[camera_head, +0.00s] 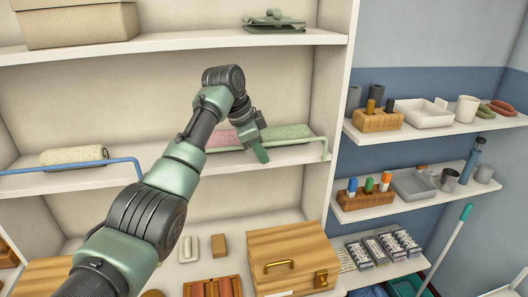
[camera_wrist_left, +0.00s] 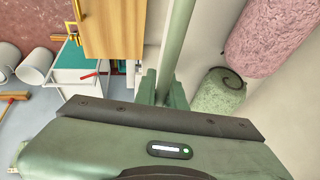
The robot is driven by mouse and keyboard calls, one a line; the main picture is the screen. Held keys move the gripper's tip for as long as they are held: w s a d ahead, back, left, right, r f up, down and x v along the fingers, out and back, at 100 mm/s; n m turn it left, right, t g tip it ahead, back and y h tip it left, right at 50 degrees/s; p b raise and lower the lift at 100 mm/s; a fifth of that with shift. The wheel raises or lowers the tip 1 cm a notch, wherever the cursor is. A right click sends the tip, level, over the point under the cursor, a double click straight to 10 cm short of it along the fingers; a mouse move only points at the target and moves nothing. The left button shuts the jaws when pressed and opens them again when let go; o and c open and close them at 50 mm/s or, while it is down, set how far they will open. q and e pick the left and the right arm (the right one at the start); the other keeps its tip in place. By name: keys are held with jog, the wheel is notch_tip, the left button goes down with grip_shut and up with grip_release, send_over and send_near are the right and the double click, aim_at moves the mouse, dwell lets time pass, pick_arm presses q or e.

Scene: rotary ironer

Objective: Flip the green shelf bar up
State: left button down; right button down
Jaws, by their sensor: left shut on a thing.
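The green shelf bar (camera_head: 297,144) runs along the front of the middle shelf, with its bent right end near the shelf's right side. My left gripper (camera_head: 262,152) reaches in from the left, and its fingers are at the bar. In the left wrist view, the fingers (camera_wrist_left: 164,88) close around the pale green bar (camera_wrist_left: 180,38), which runs upward out of the picture. My left gripper is shut on the bar. My arm and gripper hide part of the bar in the head view. My right gripper is not in view.
A pink roll (camera_head: 224,139) and a green roll (camera_head: 287,132) lie behind the bar. A blue bar (camera_head: 70,167) fronts a cream roll (camera_head: 74,155) at left. A wooden box (camera_head: 290,245) stands below. Side shelves (camera_head: 435,130) hold cups and trays.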

pick_arm(q)
jog(key=shift+f, duration=0.1)
dwell(0.3)
jog(key=c, duration=1.5)
grip_release()
jog(key=b+v, duration=0.3)
jog(key=v, duration=0.4)
jog(key=shift+a, duration=0.1)
jog(key=shift+r, duration=0.35)
jog(key=shift+f, duration=0.1)
